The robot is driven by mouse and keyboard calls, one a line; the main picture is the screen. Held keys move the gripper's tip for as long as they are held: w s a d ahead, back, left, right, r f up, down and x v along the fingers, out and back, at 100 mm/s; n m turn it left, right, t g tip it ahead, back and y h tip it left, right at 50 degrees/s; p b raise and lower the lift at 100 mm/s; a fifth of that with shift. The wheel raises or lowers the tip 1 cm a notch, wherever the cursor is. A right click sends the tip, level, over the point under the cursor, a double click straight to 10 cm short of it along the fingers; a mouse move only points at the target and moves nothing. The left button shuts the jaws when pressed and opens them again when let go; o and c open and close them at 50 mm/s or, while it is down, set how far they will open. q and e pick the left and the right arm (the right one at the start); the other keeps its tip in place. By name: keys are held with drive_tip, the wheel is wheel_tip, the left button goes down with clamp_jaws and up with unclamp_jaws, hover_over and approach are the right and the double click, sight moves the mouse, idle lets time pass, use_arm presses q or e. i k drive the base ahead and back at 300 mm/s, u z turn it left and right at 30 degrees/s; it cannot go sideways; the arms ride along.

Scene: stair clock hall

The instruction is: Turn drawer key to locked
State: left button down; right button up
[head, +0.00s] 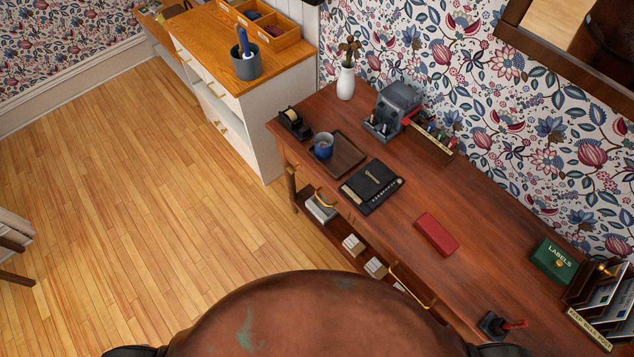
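The wooden desk (478,222) runs from the centre to the lower right. Neither of my grippers is in view.
On the desk are a tape dispenser (294,123), wooden tray (345,157) with a blue mug (323,146), black organizer (371,185), red case (436,234) and green labels box (554,261). A white cabinet (262,133) stands behind.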

sight(291, 169)
drive_tip(key=u, duration=2.2)
drive_tip(key=i, duration=3.2)
drive_tip(key=z, duration=3.4)
